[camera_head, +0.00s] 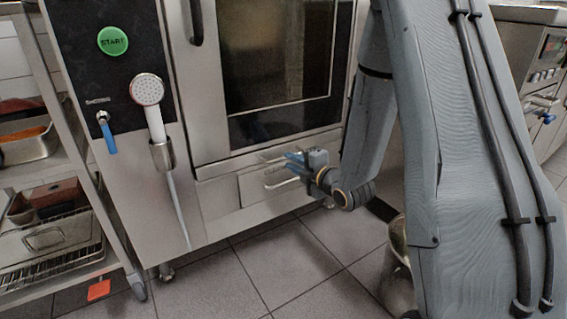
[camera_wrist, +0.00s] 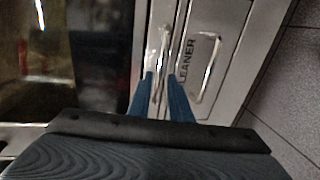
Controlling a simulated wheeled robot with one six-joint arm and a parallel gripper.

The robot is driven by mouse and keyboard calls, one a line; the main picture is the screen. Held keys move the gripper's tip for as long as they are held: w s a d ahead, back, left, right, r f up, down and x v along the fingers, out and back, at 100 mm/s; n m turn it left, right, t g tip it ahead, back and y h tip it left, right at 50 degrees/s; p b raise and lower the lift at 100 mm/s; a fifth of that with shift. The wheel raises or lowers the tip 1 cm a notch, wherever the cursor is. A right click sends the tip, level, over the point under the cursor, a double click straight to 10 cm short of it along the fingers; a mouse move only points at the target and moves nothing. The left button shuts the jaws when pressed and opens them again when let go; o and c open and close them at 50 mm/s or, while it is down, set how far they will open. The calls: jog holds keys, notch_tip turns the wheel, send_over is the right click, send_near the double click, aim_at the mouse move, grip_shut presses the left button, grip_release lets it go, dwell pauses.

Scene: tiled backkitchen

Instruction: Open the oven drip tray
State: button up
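The oven (camera_head: 206,110) stands in front of me with its glass door shut. In the wrist view, a slim metal handle (camera_wrist: 164,42), which appears to be the drip tray's, lies on the strip beside the oven door. Next to it is a shut drawer labelled CLEANER with its own looped handle (camera_wrist: 208,70); this drawer handle also shows in the head view (camera_head: 277,181). My gripper (camera_wrist: 160,76) is open, its blue fingers pointing at the slim handle, one on each side of it in the picture. Contact cannot be told. The gripper also shows in the head view (camera_head: 296,163).
A hand shower (camera_head: 147,90) hangs on the oven's left panel, below a green START button (camera_head: 112,40). A rack with trays (camera_head: 50,240) stands at the left. A metal pot (camera_head: 398,265) is on the floor by my arm.

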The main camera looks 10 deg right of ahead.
jog(key=b+x, duration=0.2)
jog(key=x, duration=0.3)
jog(key=shift+w, duration=0.1)
grip_shut()
